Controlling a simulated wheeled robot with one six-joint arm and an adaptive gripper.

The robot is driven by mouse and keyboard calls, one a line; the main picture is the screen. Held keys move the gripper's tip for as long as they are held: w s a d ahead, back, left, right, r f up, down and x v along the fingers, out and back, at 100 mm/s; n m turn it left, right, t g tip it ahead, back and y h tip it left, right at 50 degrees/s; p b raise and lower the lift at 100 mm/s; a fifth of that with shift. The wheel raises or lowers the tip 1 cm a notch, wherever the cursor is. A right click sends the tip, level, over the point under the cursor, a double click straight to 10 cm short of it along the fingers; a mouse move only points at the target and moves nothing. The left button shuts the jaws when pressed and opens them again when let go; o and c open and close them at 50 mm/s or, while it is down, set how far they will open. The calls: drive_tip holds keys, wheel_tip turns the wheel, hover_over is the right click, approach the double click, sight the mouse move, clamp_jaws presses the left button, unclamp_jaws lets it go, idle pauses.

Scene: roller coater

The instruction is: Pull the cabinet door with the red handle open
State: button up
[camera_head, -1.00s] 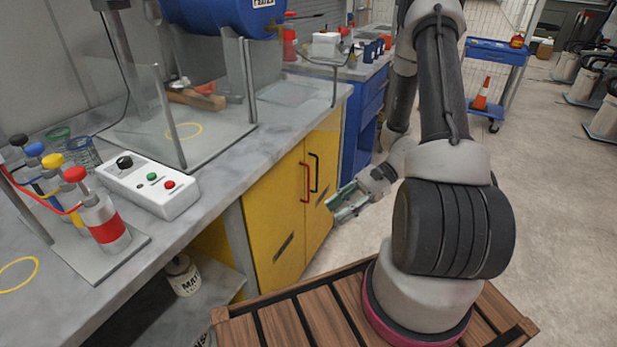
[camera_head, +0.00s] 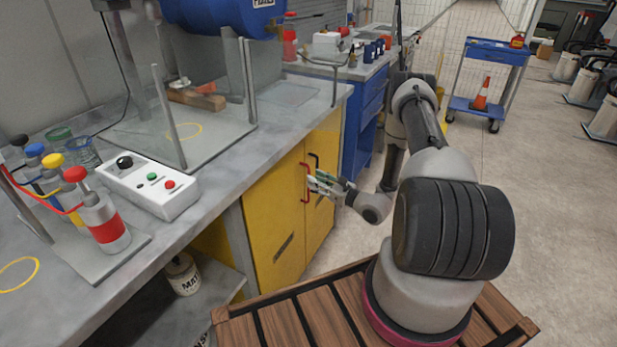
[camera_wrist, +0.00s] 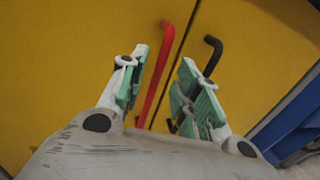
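The yellow cabinet door with the red handle (camera_head: 278,222) is the left one of two under the bench, and it is shut. Its red handle (camera_head: 306,183) is an upright bar near the seam. In the wrist view the red handle (camera_wrist: 163,65) runs between the two fingers of my gripper (camera_wrist: 160,92). The fingers stand apart, with a visible gap on each side of the handle. In the head view my gripper (camera_head: 316,184) is at the handles, and contact is hard to tell. The black handle (camera_wrist: 210,55) of the right door passes behind the right finger.
The grey bench top (camera_head: 225,180) overhangs the cabinet. A blue drawer cabinet (camera_head: 361,130) stands beyond it on the right. The floor (camera_head: 470,165) right of the cabinet is clear.

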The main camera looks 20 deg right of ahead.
drive_tip(key=shift+x, duration=2.05)
drive_tip(key=shift+a, duration=0.1)
clamp_jaws()
